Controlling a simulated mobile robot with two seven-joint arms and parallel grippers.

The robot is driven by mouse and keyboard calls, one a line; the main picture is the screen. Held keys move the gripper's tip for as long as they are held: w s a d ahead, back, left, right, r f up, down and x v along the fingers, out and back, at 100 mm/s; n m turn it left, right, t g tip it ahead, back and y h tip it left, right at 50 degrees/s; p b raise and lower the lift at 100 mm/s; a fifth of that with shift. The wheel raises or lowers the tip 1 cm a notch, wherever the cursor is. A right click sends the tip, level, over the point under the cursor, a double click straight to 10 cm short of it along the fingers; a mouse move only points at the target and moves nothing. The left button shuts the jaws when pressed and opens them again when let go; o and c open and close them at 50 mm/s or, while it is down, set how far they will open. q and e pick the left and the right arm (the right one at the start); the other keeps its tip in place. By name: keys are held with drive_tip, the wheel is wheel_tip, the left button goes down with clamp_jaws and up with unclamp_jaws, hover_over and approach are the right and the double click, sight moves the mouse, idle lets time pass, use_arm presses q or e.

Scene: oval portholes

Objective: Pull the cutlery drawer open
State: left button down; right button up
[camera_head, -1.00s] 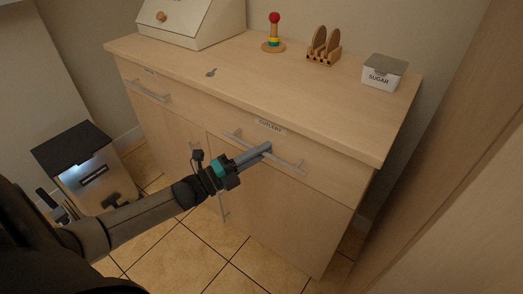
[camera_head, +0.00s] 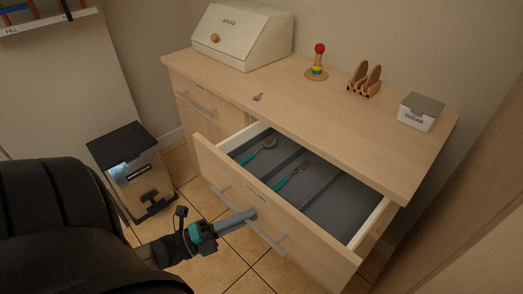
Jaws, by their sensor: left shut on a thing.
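The cutlery drawer (camera_head: 215,165) is pulled out of the wooden sideboard (camera_head: 285,104), with its grey inside in plain view. A spoon (camera_head: 262,148) and a second utensil with a teal handle (camera_head: 288,180) lie in its compartments. A bar handle (camera_head: 268,240) runs along the drawer front. My left gripper (camera_head: 250,215) is shut on this handle, near its middle. The label on the drawer front is partly hard to read. My right gripper is not in view.
A bread box (camera_head: 240,36), a ring stacker (camera_head: 317,66), a toast rack (camera_head: 364,80) and a sugar box (camera_head: 420,112) stand on the sideboard top. A second, closed drawer (camera_head: 203,103) is at the left. A bin (camera_head: 137,178) stands on the tiled floor.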

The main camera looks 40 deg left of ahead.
use_arm(q)
drive_tip(key=shift+s+a+p, duration=0.2)
drive_tip(key=shift+s+p, duration=0.25)
drive_tip(key=shift+s, duration=2.1)
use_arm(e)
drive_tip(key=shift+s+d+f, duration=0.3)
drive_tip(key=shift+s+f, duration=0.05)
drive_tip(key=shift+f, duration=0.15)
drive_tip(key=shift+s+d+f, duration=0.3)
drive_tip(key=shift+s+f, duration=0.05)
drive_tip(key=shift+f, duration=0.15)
use_arm(q)
drive_tip(key=c, duration=0.9)
unclamp_jaws()
drive_tip(key=shift+b+v, duration=1.05)
drive_tip(key=shift+v, duration=6.55)
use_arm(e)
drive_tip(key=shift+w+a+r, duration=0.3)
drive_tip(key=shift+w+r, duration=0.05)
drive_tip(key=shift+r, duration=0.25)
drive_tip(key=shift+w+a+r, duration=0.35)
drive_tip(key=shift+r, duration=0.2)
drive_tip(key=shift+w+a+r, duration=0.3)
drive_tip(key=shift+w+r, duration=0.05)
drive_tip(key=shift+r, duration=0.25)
use_arm(q)
drive_tip(key=shift+w+f, duration=0.1)
